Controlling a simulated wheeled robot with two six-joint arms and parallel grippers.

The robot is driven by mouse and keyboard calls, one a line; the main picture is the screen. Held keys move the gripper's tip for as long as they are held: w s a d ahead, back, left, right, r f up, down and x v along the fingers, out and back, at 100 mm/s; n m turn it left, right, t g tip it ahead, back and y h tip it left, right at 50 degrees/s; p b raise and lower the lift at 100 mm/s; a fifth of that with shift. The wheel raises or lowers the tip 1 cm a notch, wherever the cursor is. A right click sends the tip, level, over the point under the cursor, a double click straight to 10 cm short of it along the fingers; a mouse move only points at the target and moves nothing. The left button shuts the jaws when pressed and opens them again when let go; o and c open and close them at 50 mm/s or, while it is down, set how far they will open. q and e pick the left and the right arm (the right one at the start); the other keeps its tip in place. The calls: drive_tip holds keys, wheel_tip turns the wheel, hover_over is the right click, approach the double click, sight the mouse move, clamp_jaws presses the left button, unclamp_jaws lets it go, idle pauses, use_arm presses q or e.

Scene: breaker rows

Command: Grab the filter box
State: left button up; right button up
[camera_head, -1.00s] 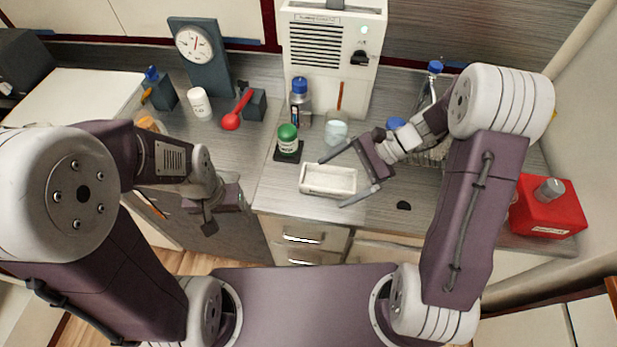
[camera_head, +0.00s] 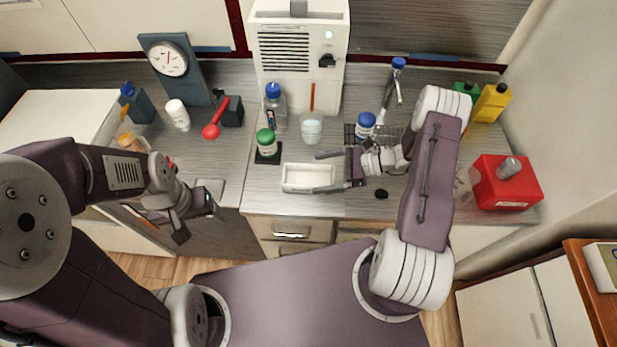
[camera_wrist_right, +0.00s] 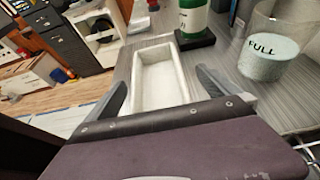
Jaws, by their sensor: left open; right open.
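The filter box, which I take to be the white open rectangular box (camera_head: 298,189), sits on the grey counter near its front edge. It also shows in the right wrist view (camera_wrist_right: 158,102). My right gripper (camera_head: 317,172) is open around the box's near end, one finger along each long side. In the right wrist view the fingers (camera_wrist_right: 160,80) lie left and right of the box, with its far end reaching past the tips. I cannot tell finger height or contact. My left gripper (camera_head: 198,222) is open and empty in front of the counter, left of the box.
A blue-capped jar (camera_head: 365,125) and wire rack are behind my right gripper. A red canister (camera_head: 505,185) is at right.

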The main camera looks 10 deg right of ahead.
sight(308, 181)
drive_tip(key=x, duration=0.1)
drive_tip(key=p+x, duration=0.1)
drive_tip(key=x, duration=0.2)
drive_tip(key=shift+s+a+r, duration=0.15)
drive_tip(key=shift+s+a, duration=0.1)
drive_tip(key=shift+a, duration=0.05)
drive_tip(key=shift+w+a, duration=0.15)
drive_tip(key=shift+a, duration=0.05)
drive_tip(key=shift+d, duration=0.1)
drive_tip(key=c, duration=1.7)
drive_tip(key=r, duration=0.4)
drive_tip(key=shift+d+r+b, duration=0.1)
drive_tip(key=shift+d+b, duration=0.15)
drive_tip(key=shift+b, duration=0.05)
drive_tip(key=s+d+r, duration=0.4)
drive_tip(key=s+d, duration=0.1)
drive_tip(key=s+d+r+b, duration=0.1)
drive_tip(key=s+d+r, duration=0.1)
drive_tip(key=s+d, duration=0.1)
drive_tip(key=shift+r, duration=0.3)
